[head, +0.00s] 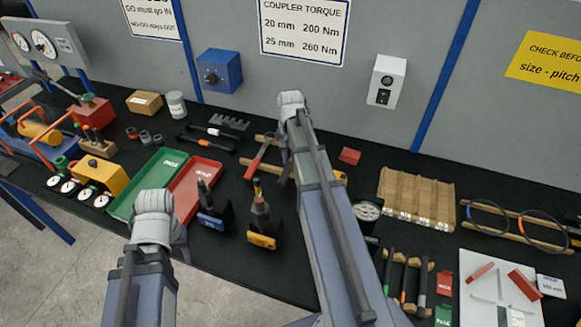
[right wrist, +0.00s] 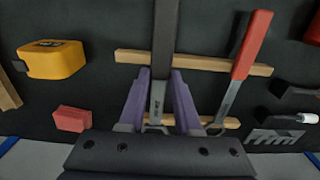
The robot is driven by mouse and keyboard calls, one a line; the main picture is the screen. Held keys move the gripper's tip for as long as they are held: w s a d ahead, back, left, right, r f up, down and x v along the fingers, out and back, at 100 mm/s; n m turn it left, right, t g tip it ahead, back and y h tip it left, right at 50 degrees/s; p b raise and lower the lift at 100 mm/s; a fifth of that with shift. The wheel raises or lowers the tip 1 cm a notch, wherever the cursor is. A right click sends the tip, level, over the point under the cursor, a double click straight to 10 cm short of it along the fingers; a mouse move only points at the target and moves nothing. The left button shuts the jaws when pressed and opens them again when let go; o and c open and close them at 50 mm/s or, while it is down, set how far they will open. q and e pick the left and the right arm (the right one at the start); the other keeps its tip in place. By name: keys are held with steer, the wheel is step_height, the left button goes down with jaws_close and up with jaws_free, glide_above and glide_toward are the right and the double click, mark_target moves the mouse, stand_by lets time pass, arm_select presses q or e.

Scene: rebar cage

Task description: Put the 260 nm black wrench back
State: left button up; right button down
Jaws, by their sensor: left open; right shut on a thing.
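The black wrench (right wrist: 164,50) is between the purple fingers of my right gripper (right wrist: 160,105) in the right wrist view. The gripper is shut on its shank, with the ring end towards the palm. The wrench lies across the wooden rails (right wrist: 210,64), beside the red-handled wrench (right wrist: 252,45); whether it touches them I cannot tell. In the head view my right arm mostly hides the black wrench, and the red-handled wrench (head: 258,158) shows left of the arm. My left gripper (head: 172,238) is open over the front left of the table, its fingers mostly hidden by its wrist.
A green tray (head: 148,183) and a red tray (head: 196,190) lie left of the rails. Black-based tools (head: 262,222) stand in front. A red block (head: 349,155) and a yellow tool (right wrist: 55,60) lie close by. The wall stands behind the table.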

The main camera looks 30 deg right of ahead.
steer(key=shift+f+b, duration=0.95)
steer(key=shift+f, duration=0.4)
steer(key=shift+f, duration=0.15)
steer(key=c, duration=0.6)
jaws_free()
step_height(320, 180, up, 12)
steer(key=p, duration=1.2)
steer(key=shift+r, duration=0.2)
